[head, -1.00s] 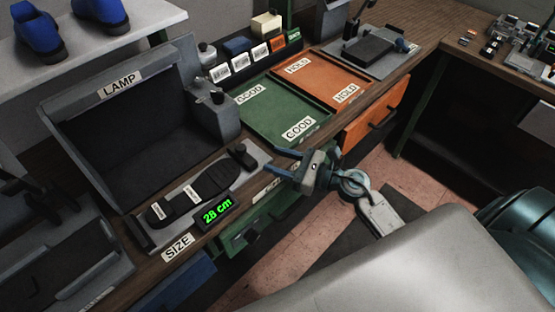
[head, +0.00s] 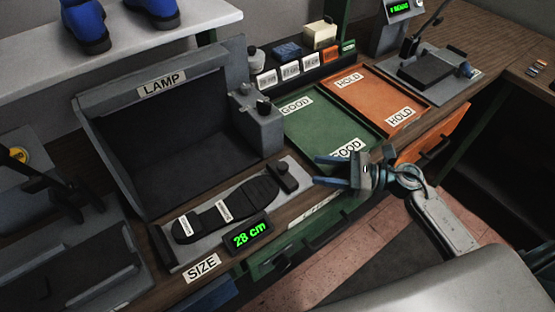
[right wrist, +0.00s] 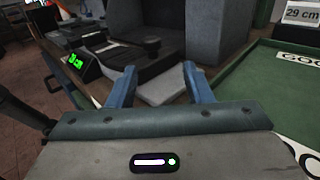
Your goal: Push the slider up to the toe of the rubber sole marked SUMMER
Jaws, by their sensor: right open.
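The dark rubber sole (head: 256,192) lies on the grey SIZE gauge (head: 210,247), with two small white labels I cannot read. The black slider (head: 287,178) with a knob stands at the sole's wide right end; I cannot tell whether they touch. The gauge display (head: 248,235) reads 28 cm. My right gripper (head: 324,171) is open and empty, just right of the slider. In the right wrist view, its fingertips (right wrist: 160,77) point toward the slider (right wrist: 151,44), with bare gauge plate between them. My left gripper is not in view.
The LAMP box (head: 165,88) stands behind the gauge, with a grey knobbed block (head: 258,125) at its right. The green GOOD tray (head: 318,125) and orange HOLD tray (head: 370,98) lie beyond my gripper. The table's front edge runs close below the gauge.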

